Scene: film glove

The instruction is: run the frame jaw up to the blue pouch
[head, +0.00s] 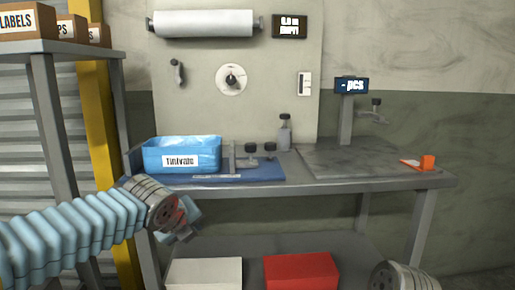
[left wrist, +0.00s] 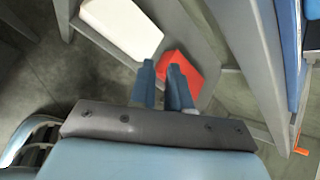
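The blue pouch (head: 205,147), glossy with a white label, sits on the left of the workbench at the left end of a blue base plate (head: 270,171). The grey frame jaw (head: 232,160) stands upright just right of the pouch, with a narrow gap apparent between them. Dark knobs (head: 270,147) are to the jaw's right. My left gripper (head: 188,228) is in front of and below the bench's front edge, away from both. In the left wrist view its two blue fingers (left wrist: 160,66) are a little apart with nothing between them. My right gripper is out of view.
The bench's front edge (head: 330,186) lies between my left gripper and the base plate. A white box (head: 205,273) and a red box (head: 300,270) are on the lower shelf. A grey platform (head: 370,160) and an orange item (head: 427,162) are at the right.

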